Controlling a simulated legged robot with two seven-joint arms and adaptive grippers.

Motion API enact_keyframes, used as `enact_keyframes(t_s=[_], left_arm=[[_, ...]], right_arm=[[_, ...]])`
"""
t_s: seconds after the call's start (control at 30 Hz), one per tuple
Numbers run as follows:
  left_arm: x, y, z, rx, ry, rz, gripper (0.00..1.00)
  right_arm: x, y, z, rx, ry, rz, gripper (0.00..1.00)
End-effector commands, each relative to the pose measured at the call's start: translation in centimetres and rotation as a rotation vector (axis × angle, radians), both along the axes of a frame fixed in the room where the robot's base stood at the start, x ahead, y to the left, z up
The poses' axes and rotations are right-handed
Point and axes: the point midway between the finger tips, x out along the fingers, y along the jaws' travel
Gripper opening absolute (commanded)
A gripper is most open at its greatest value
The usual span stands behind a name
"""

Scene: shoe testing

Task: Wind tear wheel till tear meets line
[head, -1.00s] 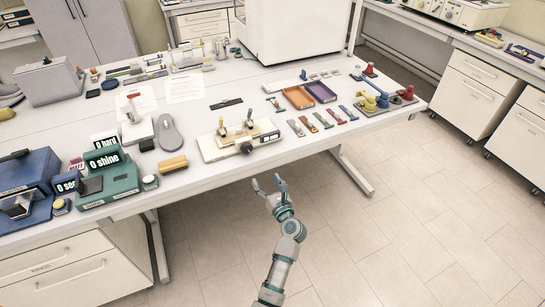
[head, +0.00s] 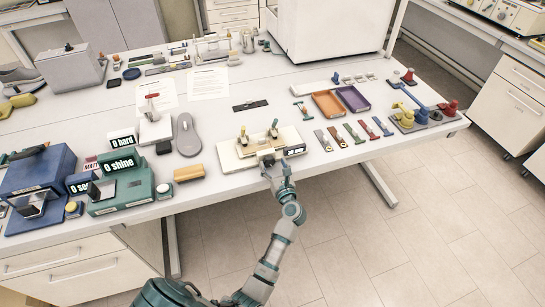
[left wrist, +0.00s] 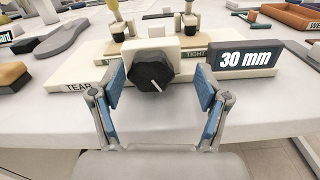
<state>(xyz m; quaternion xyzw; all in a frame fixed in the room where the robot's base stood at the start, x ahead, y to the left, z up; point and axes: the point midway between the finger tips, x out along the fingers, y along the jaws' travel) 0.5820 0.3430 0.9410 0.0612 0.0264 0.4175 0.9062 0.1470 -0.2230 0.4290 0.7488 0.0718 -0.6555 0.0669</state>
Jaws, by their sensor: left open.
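The tear tester (head: 236,160) is a cream base near the front table edge, with two small yellow-topped clamps (head: 258,134) on it. Its black faceted wheel (left wrist: 150,71), with a white pointer mark, faces me in the left wrist view. A dark plate (left wrist: 245,58) reading "30 mm" stands right of the wheel. My left gripper (left wrist: 160,80) is open, its blue-padded fingers on either side of the wheel with gaps visible. In the head view the left gripper (head: 274,170) is at the tester's front and partly covers the wheel. I cannot make out a tear or a line. My right gripper is not in view.
Several coloured strips (head: 355,132) lie right of the tester, with orange (head: 328,116) and purple trays behind them. A yellow-brown block (head: 188,172) and a grey insole (head: 187,135) lie to the left. Green (head: 122,184) and blue devices stand farther left. Open floor lies before the table.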

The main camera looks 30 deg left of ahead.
Motion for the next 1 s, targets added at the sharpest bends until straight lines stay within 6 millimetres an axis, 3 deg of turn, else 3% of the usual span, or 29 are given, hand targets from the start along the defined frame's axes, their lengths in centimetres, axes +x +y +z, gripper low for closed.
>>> enact_keyframes(t_s=[0.3,0.57,0.83,1.0], left_arm=[[0.0,0.9,-0.3,-0.006,0.001,0.002,0.75],[0.0,0.7,-0.2,-0.003,0.002,0.004,0.15],[-0.1,0.5,-0.1,0.008,0.014,0.001,0.15],[0.0,0.4,0.0,0.049,0.064,-0.001,0.15]], right_arm=[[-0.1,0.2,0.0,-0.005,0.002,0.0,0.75],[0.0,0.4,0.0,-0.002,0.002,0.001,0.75],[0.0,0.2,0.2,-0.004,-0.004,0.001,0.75],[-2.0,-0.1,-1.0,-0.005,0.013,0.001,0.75]])
